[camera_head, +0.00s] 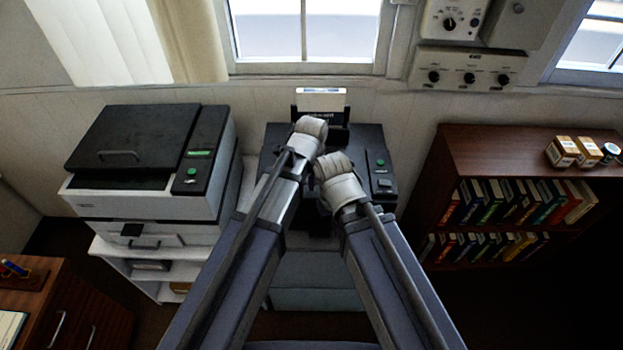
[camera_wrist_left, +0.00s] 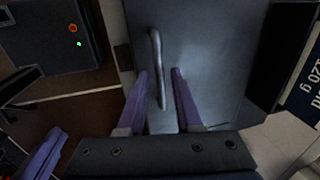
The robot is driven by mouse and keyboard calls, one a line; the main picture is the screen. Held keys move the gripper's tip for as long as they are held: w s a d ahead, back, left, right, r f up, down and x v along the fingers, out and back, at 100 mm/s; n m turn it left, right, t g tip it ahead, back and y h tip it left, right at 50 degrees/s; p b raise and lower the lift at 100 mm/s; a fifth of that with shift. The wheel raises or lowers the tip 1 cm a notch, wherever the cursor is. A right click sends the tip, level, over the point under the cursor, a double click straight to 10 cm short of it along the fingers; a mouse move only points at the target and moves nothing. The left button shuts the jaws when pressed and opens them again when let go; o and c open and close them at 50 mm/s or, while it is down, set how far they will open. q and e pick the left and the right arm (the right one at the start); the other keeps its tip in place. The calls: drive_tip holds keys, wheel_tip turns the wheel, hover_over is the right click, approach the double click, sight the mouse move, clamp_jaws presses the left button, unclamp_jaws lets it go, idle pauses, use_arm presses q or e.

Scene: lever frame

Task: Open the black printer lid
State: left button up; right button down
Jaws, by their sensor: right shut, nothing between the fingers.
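The black printer (camera_head: 378,170) stands at the centre of the head view, largely hidden behind my arms. Its lid (camera_wrist_left: 215,50) fills the middle of the left wrist view as a dark panel with a long metal handle (camera_wrist_left: 156,55). My left gripper (camera_wrist_left: 159,71) is open, with one purple finger on each side of the handle. I cannot tell whether either finger touches it. In the head view its fingers are hidden behind its wrist. My right gripper (camera_wrist_left: 42,153) shows partly at the lower left of the left wrist view, shut and empty, away from the handle.
A white printer with a black lid (camera_head: 135,140) stands at the left on a white shelf unit. A box with a white label (camera_head: 320,98) stands behind the black printer. A brown bookshelf (camera_head: 490,150) is at the right. A wooden cabinet (camera_head: 85,310) is at the lower left.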

use_arm(q)
clamp_jaws()
idle(1.1)
